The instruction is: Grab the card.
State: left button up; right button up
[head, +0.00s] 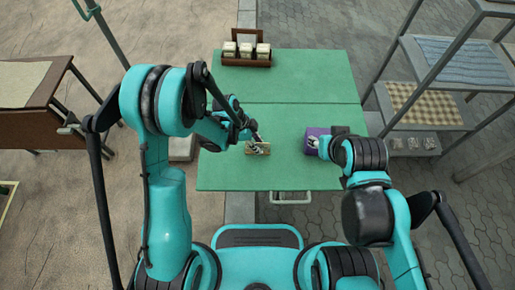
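A small tan card-like piece (251,151) with a dark mark lies near the front middle of the green table (230,176). My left gripper (256,138) reaches in from the left, with its tip right over the far edge of this piece. I cannot tell whether it touches it or how far its fingers are closed. A purple item (312,133) with a white mark lies to the right. My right gripper (324,147) is beside that item, small and mostly hidden by its own arm, so its fingers cannot be made out.
A brown wooden holder (246,62) with several pale blocks stands at the table's far edge. A dark item (340,130) lies beside the purple one. A metal shelf rack (425,118) stands at the right, a brown desk (30,125) at the left. The table's middle is clear.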

pick_arm(q)
jog(key=shift+f, duration=0.15)
jog(key=shift+c, duration=0.2)
grip_shut()
dwell(0.4)
